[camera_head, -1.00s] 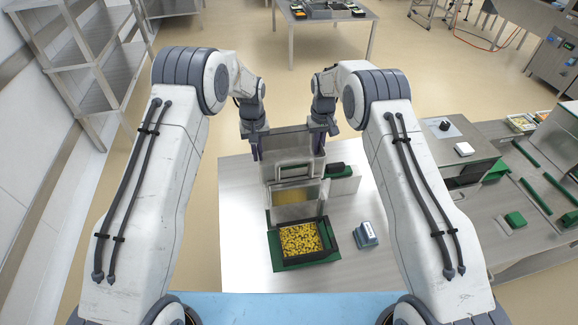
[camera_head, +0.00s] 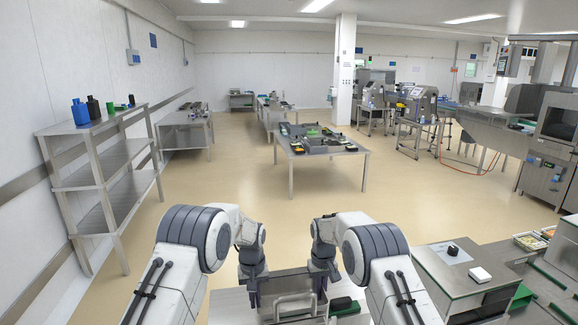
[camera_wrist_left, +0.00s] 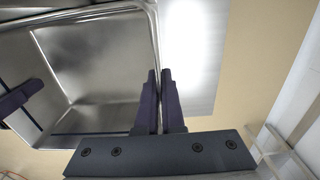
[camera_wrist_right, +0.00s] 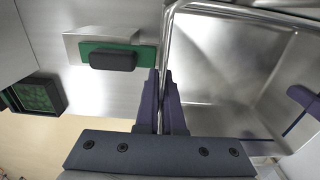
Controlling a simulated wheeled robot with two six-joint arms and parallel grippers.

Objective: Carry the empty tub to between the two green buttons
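The empty tub is a shiny steel box with a rolled rim. Its bare inside shows in the left wrist view (camera_wrist_left: 95,65) and the right wrist view (camera_wrist_right: 235,65). In the head view the tub (camera_head: 286,284) is between my two grippers at the bottom edge, partly cut off. My left gripper (camera_head: 252,297) is shut on one side wall; its fingers pinch the rim in the left wrist view (camera_wrist_left: 160,75). My right gripper (camera_head: 322,290) is shut on the opposite wall, as the right wrist view (camera_wrist_right: 161,75) shows. I cannot pick out the two green buttons.
A steel table (camera_head: 363,158) with green and dark items stands ahead across open floor (camera_head: 235,190). A steel shelf (camera_head: 105,178) is at the left. A steel cabinet (camera_head: 440,277) with a black knob is at the right. A black-and-green part (camera_wrist_right: 113,59) lies near the tub.

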